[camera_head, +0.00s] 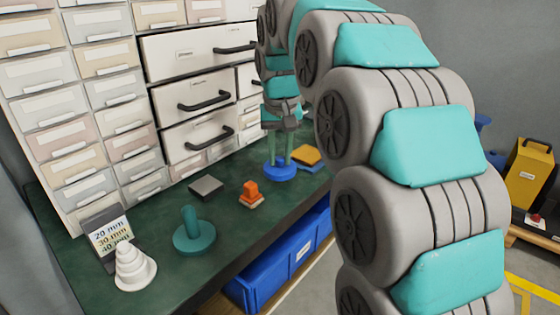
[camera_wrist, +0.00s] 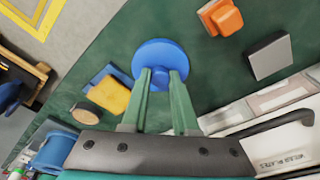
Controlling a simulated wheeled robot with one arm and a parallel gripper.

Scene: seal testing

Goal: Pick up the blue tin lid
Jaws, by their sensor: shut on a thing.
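The blue tin lid (camera_head: 281,174) is a round blue disc at the far part of the green bench. In the wrist view the lid (camera_wrist: 158,50) lies just beyond the fingertips, seen from above. My gripper (camera_head: 279,160) points down with its two green fingers at the lid's middle. In the wrist view my gripper (camera_wrist: 161,74) is shut on the lid's central part, which the fingertips mostly hide. I cannot tell whether the lid touches the bench or is slightly raised.
A yellow block on blue (camera_head: 307,157) sits close beside the lid. An orange piece (camera_head: 251,194), a grey plate (camera_head: 206,187), a teal knobbed disc (camera_head: 194,233) and a white stepped cone (camera_head: 133,268) stand nearer. Drawers (camera_head: 205,93) line the back; blue bins (camera_head: 262,279) are below.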

